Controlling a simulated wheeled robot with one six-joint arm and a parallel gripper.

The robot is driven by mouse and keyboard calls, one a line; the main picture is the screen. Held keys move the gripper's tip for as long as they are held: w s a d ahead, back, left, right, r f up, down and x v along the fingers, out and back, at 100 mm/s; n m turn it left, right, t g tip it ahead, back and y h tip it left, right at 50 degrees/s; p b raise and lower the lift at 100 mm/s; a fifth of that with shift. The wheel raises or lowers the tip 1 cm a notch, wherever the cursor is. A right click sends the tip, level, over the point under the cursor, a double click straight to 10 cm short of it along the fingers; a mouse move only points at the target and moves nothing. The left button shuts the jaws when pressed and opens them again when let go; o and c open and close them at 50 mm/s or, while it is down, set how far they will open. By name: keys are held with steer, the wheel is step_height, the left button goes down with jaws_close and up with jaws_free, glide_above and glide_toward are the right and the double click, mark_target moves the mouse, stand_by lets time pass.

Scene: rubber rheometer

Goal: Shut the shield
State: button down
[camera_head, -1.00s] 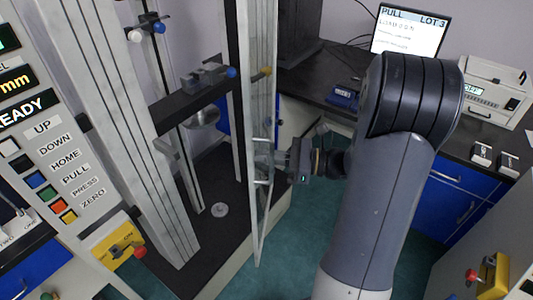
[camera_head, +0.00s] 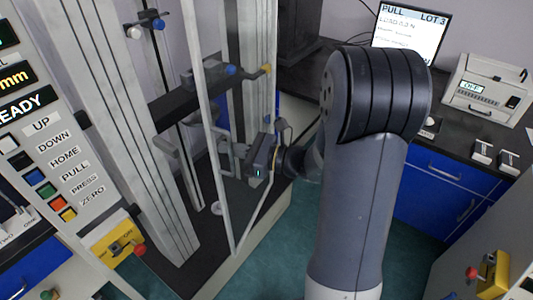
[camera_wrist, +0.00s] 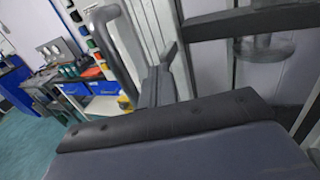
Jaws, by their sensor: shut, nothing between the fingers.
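The shield (camera_head: 218,150) is a clear panel in a thin light-grey frame, hinged at the right post of the test machine. It stands partly open, its free edge (camera_head: 203,100) out in front of the machine's opening with a gap to the left column. My gripper (camera_head: 244,160) is shut and empty, at the outer side of the shield near mid-height. It looks close against the panel; I cannot tell whether it touches. In the wrist view, the dark gripper body fills the bottom, and a grey curved bar (camera_wrist: 117,52) shows ahead.
The left column (camera_head: 135,130) and a dark crosshead (camera_head: 190,100) frame the machine's opening. A button panel (camera_head: 50,150) is at left. A bench with a monitor (camera_head: 411,32) and a white instrument (camera_head: 490,85) is at right. Green floor is clear in front.

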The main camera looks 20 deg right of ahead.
steer(key=w+d+b+x, duration=0.1)
steer(key=x, duration=0.9)
steer(key=shift+w+r, duration=0.25)
steer(key=shift+w, duration=0.15)
steer(key=shift+a, duration=0.15)
steer(key=b+v, duration=0.2)
steer(key=v, duration=0.9)
steer(key=shift+s+f, duration=0.2)
steer(key=shift+f, duration=0.1)
steer(key=p+x, duration=0.1)
steer(key=x, duration=0.9)
steer(key=shift+w, duration=0.2)
